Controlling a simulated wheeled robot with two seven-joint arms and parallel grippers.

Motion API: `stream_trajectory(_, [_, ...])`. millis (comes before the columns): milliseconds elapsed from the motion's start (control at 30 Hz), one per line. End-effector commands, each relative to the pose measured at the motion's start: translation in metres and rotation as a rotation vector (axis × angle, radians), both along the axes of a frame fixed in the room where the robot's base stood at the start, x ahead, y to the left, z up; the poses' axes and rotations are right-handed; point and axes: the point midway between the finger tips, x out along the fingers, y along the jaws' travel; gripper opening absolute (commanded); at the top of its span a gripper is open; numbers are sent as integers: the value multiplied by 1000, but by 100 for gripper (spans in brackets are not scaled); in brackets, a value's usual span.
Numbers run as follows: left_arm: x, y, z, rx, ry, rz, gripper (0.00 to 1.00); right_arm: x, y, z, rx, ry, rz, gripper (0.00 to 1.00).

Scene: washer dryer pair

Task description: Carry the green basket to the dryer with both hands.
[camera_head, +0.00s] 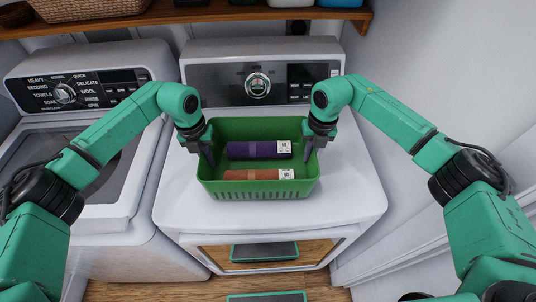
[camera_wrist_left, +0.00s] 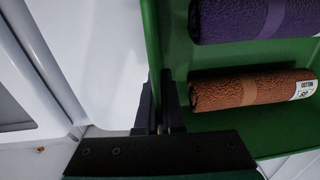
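The green basket (camera_head: 258,188) sits upright on the white top of the dryer (camera_head: 346,204). It holds a purple rolled towel (camera_head: 252,150) and a brown rolled towel (camera_head: 248,175), both banded and labelled. My left gripper (camera_head: 200,148) is at the basket's left wall, one finger outside and one inside. The left wrist view shows its fingers (camera_wrist_left: 158,108) close against both sides of the green wall (camera_wrist_left: 152,40). My right gripper (camera_head: 317,146) straddles the right wall in the same way, with a similar finger spread. The basket's underside is hidden.
The washer (camera_head: 92,190) stands left of the dryer, with a gap between them. The dryer's control panel (camera_head: 262,80) rises behind the basket. A wooden shelf (camera_head: 180,15) with a wicker basket (camera_head: 85,8) is above. A white wall (camera_head: 430,60) closes the right side.

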Motion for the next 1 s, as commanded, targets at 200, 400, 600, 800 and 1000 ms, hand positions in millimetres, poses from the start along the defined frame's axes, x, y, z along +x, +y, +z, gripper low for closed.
stream_trajectory(200, [0, 0, -13, 1, 0, 1, 28, 0, -1, -13, -1, 0, -1, 28])
stream_trajectory(400, [0, 0, -13, 0, 0, 0, 35, 0, 0, -13, -1, 0, 0, 35])
stream_trajectory(600, [1, 1, -7, 0, -1, 0, 35, 0, 0, -13, 0, 0, 0, 35])
stream_trajectory(800, [2, 3, 37, 0, -6, 0, 35, 0, 0, -13, 0, 0, 0, 35])
stream_trajectory(1000, [1, 7, 88, 0, -4, 0, 35, 0, 0, -13, 0, 0, 0, 35])
